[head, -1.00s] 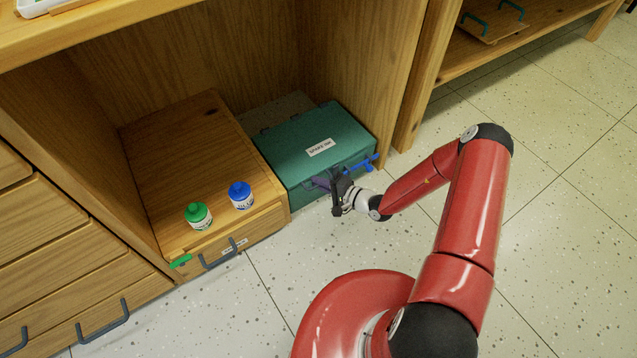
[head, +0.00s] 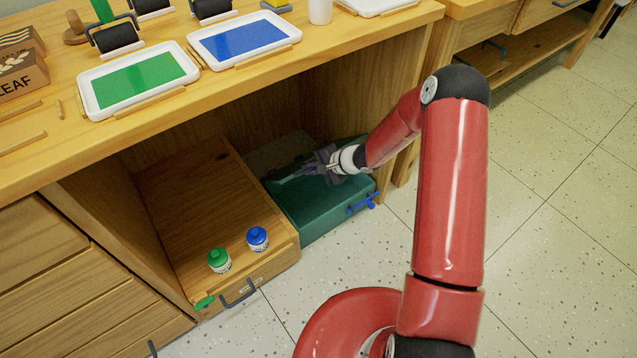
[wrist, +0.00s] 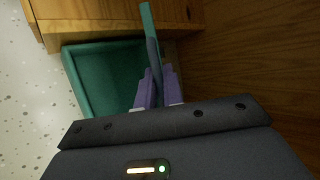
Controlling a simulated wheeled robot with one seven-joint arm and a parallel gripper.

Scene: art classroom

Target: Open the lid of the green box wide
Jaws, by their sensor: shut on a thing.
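The green box (head: 325,222) sits on the floor in the bay under the workbench, its blue latch (head: 363,204) on the front. Its lid (head: 290,180) is raised and seen nearly edge-on; my arm hides part of it. In the wrist view the open box (wrist: 108,80) shows a bare green inside, and the lid (wrist: 152,38) stands as a thin strip along its right side. My gripper (head: 318,163) is above the box. Its purple fingers (wrist: 158,88) are shut on the lid's edge.
The workbench top (head: 240,85) overhangs the bay and holds paint trays. The floor (head: 480,250) to the right is clear.

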